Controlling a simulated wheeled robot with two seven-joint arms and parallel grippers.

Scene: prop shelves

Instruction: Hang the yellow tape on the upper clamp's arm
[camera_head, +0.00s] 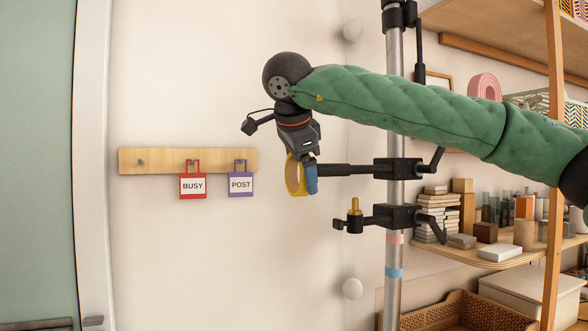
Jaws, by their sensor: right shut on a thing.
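The yellow tape (292,177) is a roll seen at an angle, its ring opening partly visible. My right gripper (308,178), at the end of the green-sleeved arm, points down and is shut on the tape, with a blue fingertip at its right side. The upper clamp (397,168) sits on the vertical pole, and its black arm (345,169) reaches left to the blue fingertip. The fingertip hides the arm's tip, so I cannot tell whether the arm enters the ring. My left gripper is not in view.
A lower clamp (395,217) with a brass stud (355,207) is below on the pole (394,262). A wooden rail (140,161) on the wall holds a red BUSY tag (193,185) and a purple POST tag (241,184). Loaded shelves (470,250) stand at right.

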